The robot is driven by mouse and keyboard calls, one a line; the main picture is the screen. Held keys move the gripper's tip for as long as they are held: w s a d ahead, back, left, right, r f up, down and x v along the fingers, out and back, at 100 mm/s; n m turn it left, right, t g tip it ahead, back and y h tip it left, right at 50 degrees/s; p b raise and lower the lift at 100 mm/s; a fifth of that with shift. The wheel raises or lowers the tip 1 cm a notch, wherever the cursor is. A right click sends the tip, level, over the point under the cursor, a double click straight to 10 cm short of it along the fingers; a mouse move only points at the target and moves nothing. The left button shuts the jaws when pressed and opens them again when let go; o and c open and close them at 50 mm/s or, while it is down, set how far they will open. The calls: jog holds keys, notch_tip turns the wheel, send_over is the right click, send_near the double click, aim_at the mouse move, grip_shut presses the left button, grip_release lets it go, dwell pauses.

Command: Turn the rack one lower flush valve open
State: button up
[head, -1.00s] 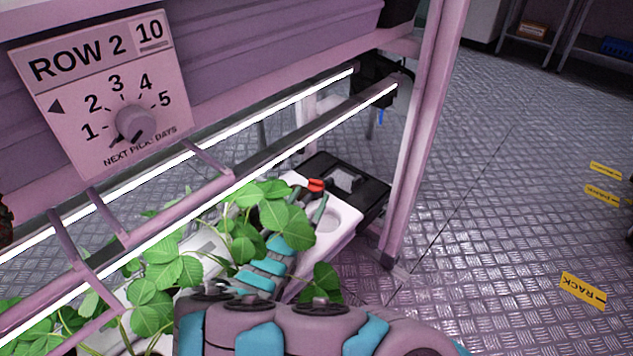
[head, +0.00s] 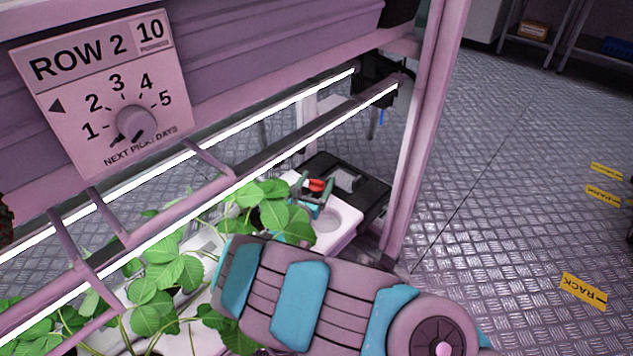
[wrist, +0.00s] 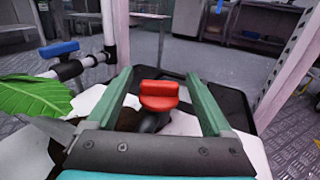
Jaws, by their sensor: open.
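The flush valve has a red handle (head: 317,185) at the right end of the lower white trough (head: 345,222). In the wrist view the red handle (wrist: 159,95) sits on a dark stem, centred between my fingers. My gripper (wrist: 160,82) is open, with one green finger on each side of the handle and a gap on both sides. In the head view my gripper (head: 315,192) shows small around the handle, and my arm and leaves hide part of the trough.
Strawberry leaves (head: 270,205) crowd the trough left of the valve. A pink rack post (head: 412,150) stands close to the right. A black tray (head: 365,185) lies behind. A blue-handled valve (wrist: 59,49) is at left in the wrist view. Open floor lies right.

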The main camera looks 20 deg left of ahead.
grip_shut()
dwell(0.6)
